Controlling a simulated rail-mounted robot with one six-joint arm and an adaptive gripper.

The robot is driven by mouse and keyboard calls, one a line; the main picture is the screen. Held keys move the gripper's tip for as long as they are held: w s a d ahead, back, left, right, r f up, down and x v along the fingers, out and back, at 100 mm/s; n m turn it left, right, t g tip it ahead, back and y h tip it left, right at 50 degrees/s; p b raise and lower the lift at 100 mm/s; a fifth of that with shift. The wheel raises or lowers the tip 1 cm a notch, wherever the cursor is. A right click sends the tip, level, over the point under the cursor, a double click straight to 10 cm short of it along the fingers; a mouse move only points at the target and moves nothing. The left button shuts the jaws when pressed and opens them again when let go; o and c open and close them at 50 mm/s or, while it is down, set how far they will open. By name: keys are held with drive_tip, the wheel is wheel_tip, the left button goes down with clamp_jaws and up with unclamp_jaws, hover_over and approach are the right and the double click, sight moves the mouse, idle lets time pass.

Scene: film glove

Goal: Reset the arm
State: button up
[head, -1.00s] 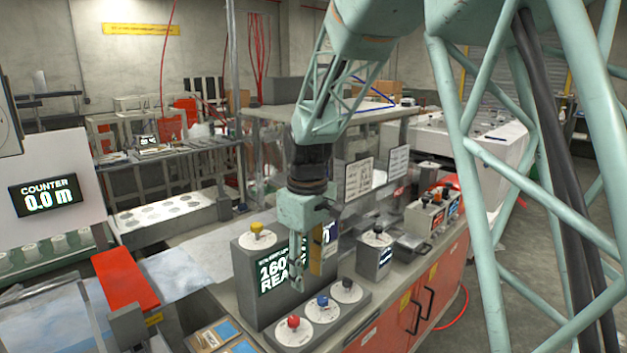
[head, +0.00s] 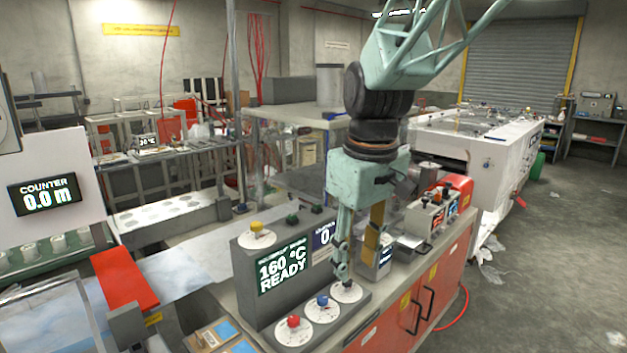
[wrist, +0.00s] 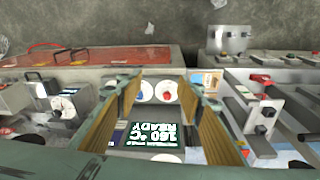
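My gripper (head: 356,262) hangs pointing down over the control bench in the head view. In the wrist view its two fingers (wrist: 162,88) stand well apart with nothing between them. The grey control box has a green display (head: 282,268) reading 160 °C READY. Its low front ledge carries a red knob (head: 293,321), a blue knob (head: 322,300) and a black knob (head: 347,286) on white discs. One fingertip overlaps the black knob's disc in the head view; I cannot tell whether they touch. A yellow knob (head: 256,226) sits on top of the box.
The bench has red cabinet doors (head: 432,287) at its front. Small grey boxes with a red emergency-type unit (head: 456,186) stand farther along it. A white machine (head: 490,145) is behind at right. A red bar (head: 125,278) crosses the film at left. Floor at right is mostly clear.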

drive_tip(key=s+d+r+m, duration=0.1)
drive_tip(key=s+d, duration=0.3)
drive_tip(key=s, duration=0.6)
drive_tip(key=s+d+r+m+t+b, duration=0.1)
drive_tip(key=s+d+r+m, duration=0.1)
drive_tip(key=s, duration=0.8)
drive_tip(key=s+d+r+m+t, duration=0.1)
drive_tip(key=s+d+m, duration=0.3)
drive_tip(key=s, duration=0.6)
drive_tip(key=shift+d+r, duration=0.15)
drive_tip(key=shift+d, duration=1.1)
